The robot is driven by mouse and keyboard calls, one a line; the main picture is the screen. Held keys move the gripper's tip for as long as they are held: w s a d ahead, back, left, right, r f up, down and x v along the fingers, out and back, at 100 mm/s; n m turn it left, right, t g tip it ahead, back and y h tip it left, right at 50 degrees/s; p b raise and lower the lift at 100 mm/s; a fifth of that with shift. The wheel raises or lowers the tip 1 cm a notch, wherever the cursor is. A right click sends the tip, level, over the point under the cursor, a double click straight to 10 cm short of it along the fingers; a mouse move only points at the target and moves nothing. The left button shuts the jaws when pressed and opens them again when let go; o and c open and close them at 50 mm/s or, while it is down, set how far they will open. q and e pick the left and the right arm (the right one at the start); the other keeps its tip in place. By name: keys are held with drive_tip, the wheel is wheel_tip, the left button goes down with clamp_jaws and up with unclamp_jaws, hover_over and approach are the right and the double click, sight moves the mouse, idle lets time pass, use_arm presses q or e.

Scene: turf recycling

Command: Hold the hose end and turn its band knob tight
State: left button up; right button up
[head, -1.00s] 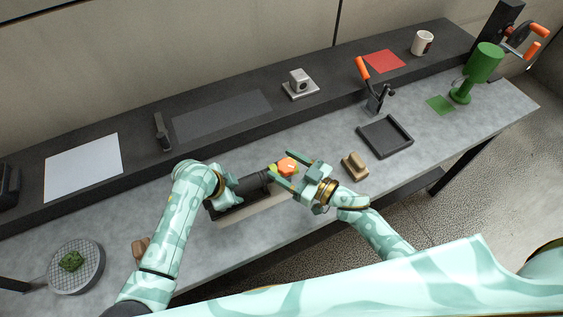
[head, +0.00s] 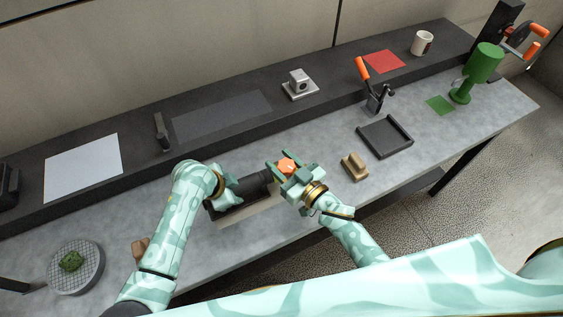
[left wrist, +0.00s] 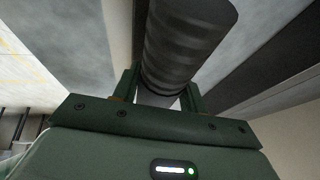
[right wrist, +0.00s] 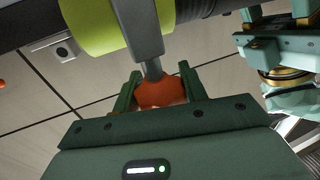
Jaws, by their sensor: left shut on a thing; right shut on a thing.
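The dark ribbed hose (head: 252,184) lies along the front of the bench. My left gripper (head: 232,188) is shut around it; the left wrist view shows the hose (left wrist: 183,45) between the two fingers. The orange band knob (head: 287,166) is at the hose's right end. My right gripper (head: 285,172) is shut on it, with a finger on either side. In the right wrist view the knob (right wrist: 160,92) sits below a grey metal band (right wrist: 138,28) that crosses a yellow-green sleeve (right wrist: 95,25) on the hose. The sleeve is hidden in the head view.
A dark holder (head: 222,213) lies under the hose. A brown block (head: 354,166) and a black tray (head: 385,137) are to the right. An orange-handled tool (head: 372,88) stands behind them. A round mesh dish (head: 76,268) is at the far left.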

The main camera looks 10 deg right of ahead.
drive_tip(key=shift+h, duration=0.3)
drive_tip(key=o, duration=1)
drive_tip(key=shift+c, duration=0.2)
drive_tip(key=shift+d, duration=0.1)
drive_tip(key=v, duration=1.2)
